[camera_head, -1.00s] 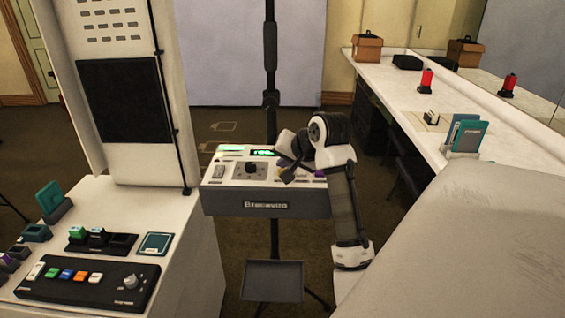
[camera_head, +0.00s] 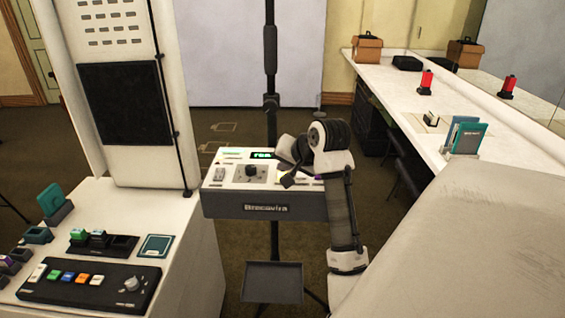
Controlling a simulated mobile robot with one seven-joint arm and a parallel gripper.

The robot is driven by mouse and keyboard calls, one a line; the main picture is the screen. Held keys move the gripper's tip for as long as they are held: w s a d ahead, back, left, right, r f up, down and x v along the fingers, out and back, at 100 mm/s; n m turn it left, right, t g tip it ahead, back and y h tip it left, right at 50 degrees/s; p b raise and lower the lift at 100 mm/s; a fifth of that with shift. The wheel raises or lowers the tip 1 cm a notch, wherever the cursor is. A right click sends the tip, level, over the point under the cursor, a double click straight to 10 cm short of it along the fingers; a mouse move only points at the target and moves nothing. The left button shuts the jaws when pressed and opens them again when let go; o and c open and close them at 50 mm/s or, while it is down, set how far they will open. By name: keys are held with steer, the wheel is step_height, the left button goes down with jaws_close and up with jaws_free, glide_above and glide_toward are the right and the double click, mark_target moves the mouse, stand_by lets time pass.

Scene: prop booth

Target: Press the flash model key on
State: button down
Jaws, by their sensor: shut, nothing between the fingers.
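The flash power box (camera_head: 265,208), a grey and white unit on a black stand, stands in the middle of the view. Its sloped top panel carries a lit green display (camera_head: 262,155), a black knob (camera_head: 251,171) and a pale switch (camera_head: 219,174) at the left. Small coloured keys (camera_head: 309,177) show at the right of the panel, partly behind my arm. I cannot read which one is the model key. My gripper (camera_head: 287,183) is shut and empty, pointing down over the right part of the panel. I cannot tell whether its tips touch a key.
At the left, a white cabinet top (camera_head: 185,245) bears a black control panel (camera_head: 85,282) with coloured buttons. A small dark tray (camera_head: 272,282) is on the stand below the box. A white counter (camera_head: 410,115) runs along the right. A large pale surface (camera_head: 475,235) fills the lower right.

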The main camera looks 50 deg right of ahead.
steer(key=shift+r, duration=0.15)
step_height(320, 180, up, 6)
steer(key=p, duration=0.5)
steer(key=shift+p, duration=0.35)
